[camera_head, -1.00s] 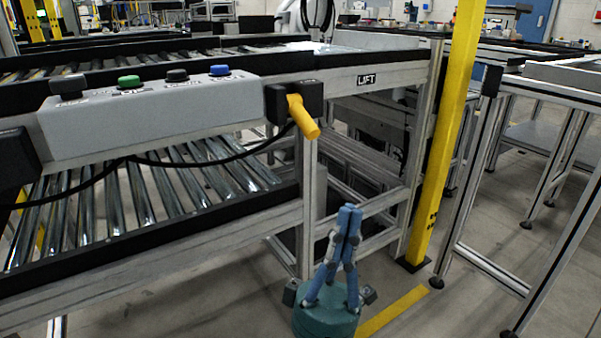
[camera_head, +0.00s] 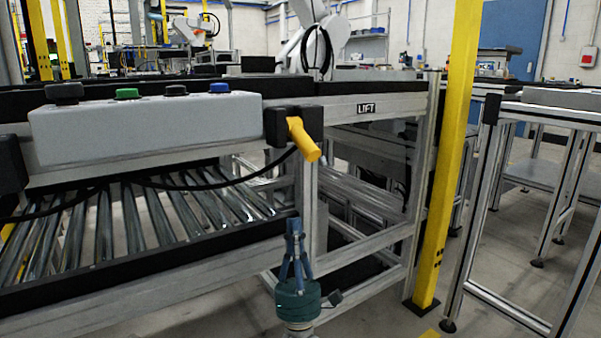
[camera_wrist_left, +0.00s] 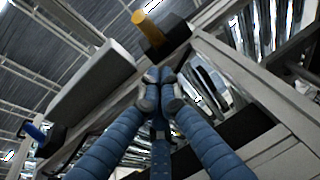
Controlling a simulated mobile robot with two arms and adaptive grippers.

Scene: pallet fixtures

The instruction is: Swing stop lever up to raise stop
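The yellow stop lever (camera_head: 303,140) sticks out of a black mount (camera_head: 280,128) at the right end of the grey control box, slanting down and to the right. My left gripper (camera_head: 293,222) points up below the lever, apart from it, with its blue fingers together and nothing between them. In the left wrist view the closed fingertips (camera_wrist_left: 160,78) are at the middle, and the yellow lever (camera_wrist_left: 143,26) shows above them beside its black mount (camera_wrist_left: 164,36). I cannot make out the stop itself. My right gripper is not in view.
The control box (camera_head: 150,130) carries several knobs and buttons on top. Metal rollers (camera_head: 150,215) lie below it, with a black cable across them. A yellow post (camera_head: 447,150) stands right of the frame marked LIFT (camera_head: 366,108). The space between gripper and lever looks clear.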

